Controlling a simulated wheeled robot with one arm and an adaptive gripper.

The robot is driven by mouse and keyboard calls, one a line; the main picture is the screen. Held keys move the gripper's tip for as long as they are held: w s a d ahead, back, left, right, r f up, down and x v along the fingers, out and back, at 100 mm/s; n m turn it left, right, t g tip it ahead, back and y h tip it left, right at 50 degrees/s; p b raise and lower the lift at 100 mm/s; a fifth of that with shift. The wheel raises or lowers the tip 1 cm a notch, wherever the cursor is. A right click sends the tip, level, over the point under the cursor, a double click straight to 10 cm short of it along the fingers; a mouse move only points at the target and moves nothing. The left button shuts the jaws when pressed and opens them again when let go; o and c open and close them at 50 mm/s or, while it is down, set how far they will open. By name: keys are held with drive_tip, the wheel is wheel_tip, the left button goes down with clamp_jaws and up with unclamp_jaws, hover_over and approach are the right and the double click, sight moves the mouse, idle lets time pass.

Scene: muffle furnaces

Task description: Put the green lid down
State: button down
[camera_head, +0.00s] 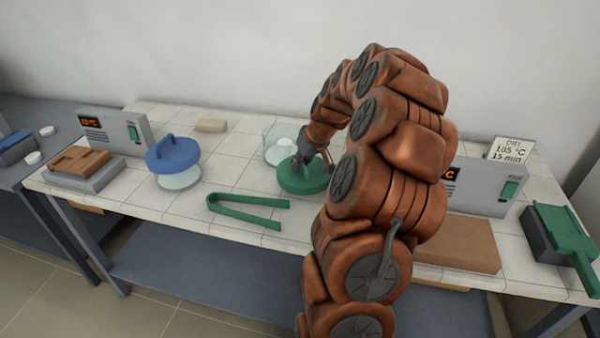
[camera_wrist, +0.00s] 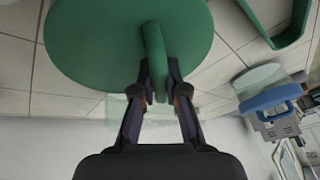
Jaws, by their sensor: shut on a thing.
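The green lid (camera_head: 304,178) is a round disc with a raised bar handle. My gripper (camera_head: 305,154) is shut on its handle, above the tiled bench top. In the wrist view the green lid (camera_wrist: 110,45) fills the upper left, and my gripper (camera_wrist: 160,85) has both fingers on the handle. In the head view the lid is close to the bench; I cannot tell whether it touches. A clear glass vessel (camera_head: 279,140) stands just behind it, partly hidden.
Green tongs (camera_head: 245,208) lie in front of the lid to the left. A blue lid (camera_head: 172,155) sits on a glass vessel (camera_head: 180,180) further left. Furnace units (camera_head: 128,130) stand at both sides. A small tan block (camera_head: 211,126) lies at the back. Bare tiles (camera_head: 235,165) lie left of the lid.

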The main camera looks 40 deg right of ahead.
sight(300, 172)
drive_tip(key=shift+f+p, duration=0.4)
drive_tip(key=shift+f, duration=1.3)
drive_tip(key=c, duration=1.2)
unclamp_jaws()
drive_tip(key=shift+r, duration=0.1)
drive_tip(key=b+v, duration=0.2)
drive_tip(key=v, duration=0.9)
drive_tip(key=shift+s+r, duration=0.2)
drive_tip(key=shift+r, duration=0.2)
